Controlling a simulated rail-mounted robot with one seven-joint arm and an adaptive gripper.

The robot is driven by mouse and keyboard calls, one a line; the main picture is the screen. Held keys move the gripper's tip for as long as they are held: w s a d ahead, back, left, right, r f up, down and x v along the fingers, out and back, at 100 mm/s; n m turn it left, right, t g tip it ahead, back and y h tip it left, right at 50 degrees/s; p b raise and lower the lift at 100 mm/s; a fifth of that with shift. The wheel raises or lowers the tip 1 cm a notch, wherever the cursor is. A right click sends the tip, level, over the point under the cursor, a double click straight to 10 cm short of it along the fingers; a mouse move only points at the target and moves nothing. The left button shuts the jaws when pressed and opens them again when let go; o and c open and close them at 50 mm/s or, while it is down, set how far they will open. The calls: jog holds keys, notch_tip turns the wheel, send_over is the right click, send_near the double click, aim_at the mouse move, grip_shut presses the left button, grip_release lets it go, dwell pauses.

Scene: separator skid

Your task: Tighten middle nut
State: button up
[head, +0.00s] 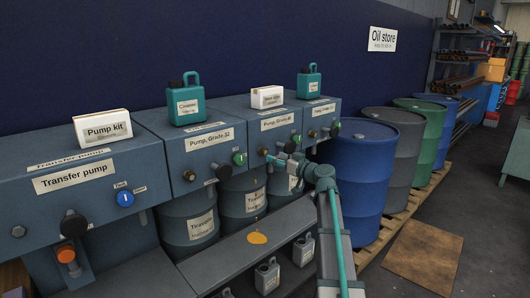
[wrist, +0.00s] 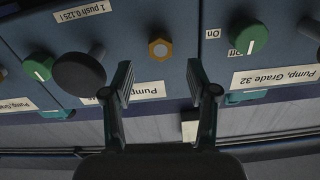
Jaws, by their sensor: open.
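The middle nut (wrist: 160,48) is a brass-coloured hexagon on the blue-grey pump panel in the wrist view, which is upside down. It is small in the head view (head: 264,152), on the middle pump unit. My gripper (wrist: 160,82) is open and empty, its two fingers pointing at the panel. The nut appears in line with the gap between the fingers, just beyond the tips, and is not gripped. In the head view, my gripper (head: 275,159) reaches the front of this unit from the right.
A black knob (wrist: 80,74) sits left of the nut and a green On/Off knob (wrist: 249,39) sits right in the wrist view. An orange puddle (head: 257,238) lies on the shelf below. Blue drums (head: 361,165) stand right of the arm.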

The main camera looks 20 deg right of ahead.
aim_at(265, 153)
jog(key=p+x, duration=0.1)
jog(key=x, duration=0.6)
jog(key=shift+p, duration=0.4)
jog(key=shift+f, duration=0.1)
grip_shut()
